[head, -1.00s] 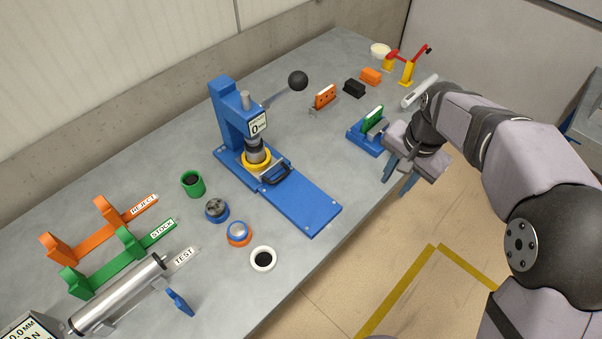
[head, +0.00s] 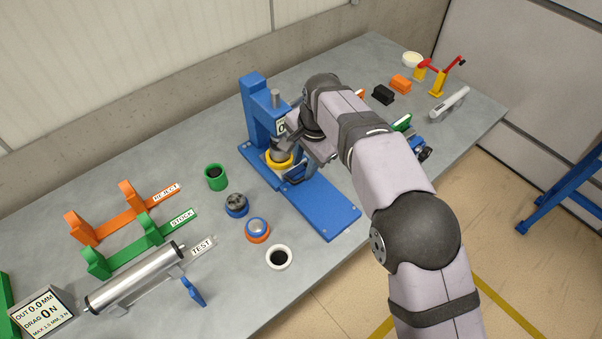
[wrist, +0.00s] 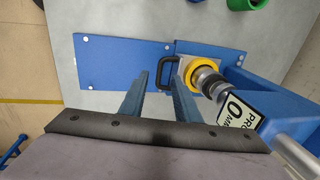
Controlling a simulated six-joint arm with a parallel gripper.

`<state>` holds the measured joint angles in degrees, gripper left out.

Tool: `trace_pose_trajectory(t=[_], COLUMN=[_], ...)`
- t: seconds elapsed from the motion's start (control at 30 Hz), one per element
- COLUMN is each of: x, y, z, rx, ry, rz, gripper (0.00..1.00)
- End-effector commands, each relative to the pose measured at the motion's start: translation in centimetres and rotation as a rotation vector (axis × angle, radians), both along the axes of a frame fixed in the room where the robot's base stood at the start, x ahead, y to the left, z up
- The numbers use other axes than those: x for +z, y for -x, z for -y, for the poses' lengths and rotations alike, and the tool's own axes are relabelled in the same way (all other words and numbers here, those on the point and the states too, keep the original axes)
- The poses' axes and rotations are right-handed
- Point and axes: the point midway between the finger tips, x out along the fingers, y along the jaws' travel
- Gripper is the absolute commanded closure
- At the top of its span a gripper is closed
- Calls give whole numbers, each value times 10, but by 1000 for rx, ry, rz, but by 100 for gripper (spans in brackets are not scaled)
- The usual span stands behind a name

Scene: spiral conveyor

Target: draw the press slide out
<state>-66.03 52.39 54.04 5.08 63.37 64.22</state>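The blue press (head: 257,120) stands on the bench with a long blue base plate (head: 325,207). Its slide carries a yellow ring (head: 280,162) under the ram and has a black loop handle (wrist: 163,72) on its front side. The yellow ring also shows in the wrist view (wrist: 206,74). My gripper (wrist: 157,78) is open and empty, with its two blue fingers reaching down near the handle. The handle's near bar appears between the fingertips; whether they touch it cannot be told. In the head view my wrist partly hides the handle and the press display.
Green, dark blue, orange-blue and white cups (head: 278,257) stand left of the base plate. Orange and green racks (head: 125,255) and a metal roller (head: 135,280) lie further left. Small fixtures and blocks (head: 383,94) stand at the back right. The blue base plate is bare in front of the handle.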

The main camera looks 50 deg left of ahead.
Motion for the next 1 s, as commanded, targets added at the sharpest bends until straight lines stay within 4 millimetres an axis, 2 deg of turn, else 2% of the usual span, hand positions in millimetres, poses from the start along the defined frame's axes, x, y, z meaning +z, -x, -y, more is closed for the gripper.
trace_pose_trajectory(t=[0.4,0.6,0.87,1.0], x=[-48,-59,-60,-60], y=[0,0,0,0], z=[-9,-11,-12,-11], rx=[1,1,1,1], ry=[2,0,-1,-1], rz=[-1,0,0,0], gripper=[71,71,71,100])
